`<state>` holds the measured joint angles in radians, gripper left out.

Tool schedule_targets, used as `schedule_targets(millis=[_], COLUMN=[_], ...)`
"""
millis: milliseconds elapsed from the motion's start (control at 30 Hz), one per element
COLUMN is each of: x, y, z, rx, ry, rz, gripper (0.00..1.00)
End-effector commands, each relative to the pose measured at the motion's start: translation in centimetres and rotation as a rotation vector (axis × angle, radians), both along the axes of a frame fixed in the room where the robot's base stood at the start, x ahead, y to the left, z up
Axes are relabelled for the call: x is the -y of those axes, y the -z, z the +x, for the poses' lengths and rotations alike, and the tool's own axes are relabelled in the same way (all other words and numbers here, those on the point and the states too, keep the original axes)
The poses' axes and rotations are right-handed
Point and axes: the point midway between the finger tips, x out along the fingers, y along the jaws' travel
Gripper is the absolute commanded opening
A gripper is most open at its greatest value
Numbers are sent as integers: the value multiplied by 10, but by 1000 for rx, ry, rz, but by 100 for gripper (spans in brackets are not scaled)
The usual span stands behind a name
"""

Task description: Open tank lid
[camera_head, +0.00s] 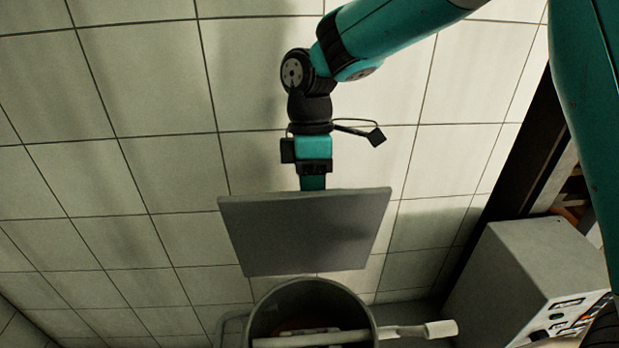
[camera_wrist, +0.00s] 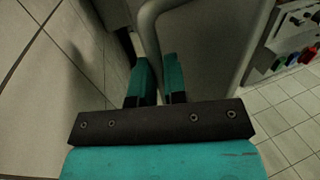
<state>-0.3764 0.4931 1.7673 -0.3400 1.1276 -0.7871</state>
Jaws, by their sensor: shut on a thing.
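The tank lid (camera_head: 305,235) is a flat grey panel. In the head view it stands steeply tilted, with its broad face toward the camera, above and behind the round tank opening (camera_head: 275,318). The tank is open and its inside partly shows. My gripper (camera_head: 313,183) is at the lid's upper edge, partly hidden behind it. In the wrist view the two teal fingers (camera_wrist: 160,82) are shut on the lid's curved grey handle (camera_wrist: 149,38), and the lid's grey face (camera_wrist: 215,60) spreads out beyond them.
A pale bar (camera_head: 410,331) with a thick end crosses the tank's front. A grey control box (camera_head: 525,260) with coloured parts on its front stands at the right. A tiled wall (camera_head: 150,170) is behind the lid. In the wrist view, tiled floor (camera_wrist: 285,125) lies clear at the right.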

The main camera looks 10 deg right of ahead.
Motion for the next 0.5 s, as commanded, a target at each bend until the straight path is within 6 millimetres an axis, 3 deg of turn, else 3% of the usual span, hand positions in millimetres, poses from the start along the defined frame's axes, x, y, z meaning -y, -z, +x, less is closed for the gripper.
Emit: schedule_targets(millis=[500], x=[0], y=[4], z=[-3], rx=[-40], ry=[-4], rz=[-2], gripper=[0])
